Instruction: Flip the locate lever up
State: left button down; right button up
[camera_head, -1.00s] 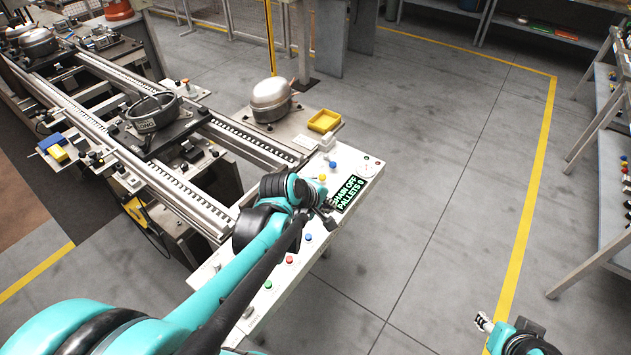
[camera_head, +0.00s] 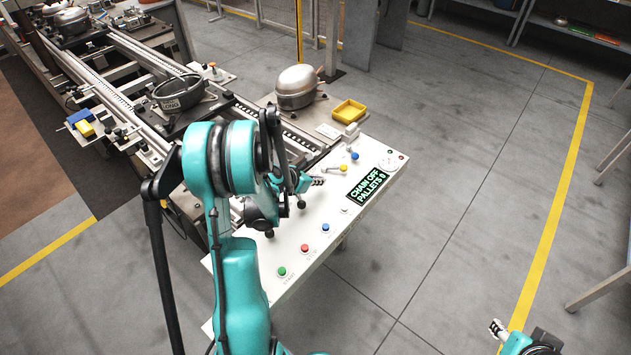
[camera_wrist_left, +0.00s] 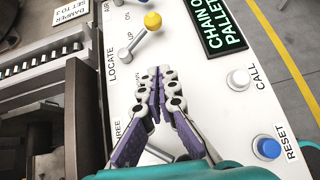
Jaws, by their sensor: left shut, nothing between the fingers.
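The locate lever (camera_wrist_left: 138,37) is a short metal lever with a yellow knob, beside the printed word LOCATE on the white panel. In the left wrist view it slants from its pivot toward the upper right, its knob near the display. The yellow knob (camera_head: 343,168) also shows in the head view. My left gripper (camera_wrist_left: 154,72) is shut and empty over the panel, its tips just below the lever and apart from its knob in the picture. In the head view its tips (camera_head: 319,181) are left of the knob. My right gripper (camera_head: 497,328) is small at the lower right; its jaws are unclear.
The display (camera_head: 369,187) reads CHAIN OFF, PALLETS 0. A blue-knobbed lever (camera_head: 355,156) stands beyond the yellow one. Call (camera_wrist_left: 238,79) and reset (camera_wrist_left: 266,147) buttons are right of the gripper. Another lever (camera_wrist_left: 158,152) is partly hidden below it. A compressor (camera_head: 297,87) and yellow tray (camera_head: 349,111) stand behind.

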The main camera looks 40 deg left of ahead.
aim_at(341, 170)
pick_arm(q)
jog(key=b+x, duration=0.1)
jog(key=x, duration=0.4)
jog(key=shift+w+f, duration=0.15)
jog(key=shift+w, duration=0.2)
jog(key=shift+w+d+r+b, duration=0.1)
jog(key=shift+w+r+b, duration=0.15)
jog(key=shift+w, duration=0.3)
jog(key=shift+w+d+r+b, duration=0.1)
jog(key=shift+w+d+b, duration=0.1)
jog(key=shift+w, duration=0.3)
jog(key=shift+w+r, duration=0.2)
jog(key=shift+w, duration=0.35)
jog(key=shift+w+d, duration=0.1)
jog(key=shift+w, duration=0.55)
jog(key=shift+w+r, duration=0.1)
jog(key=shift+r, duration=0.05)
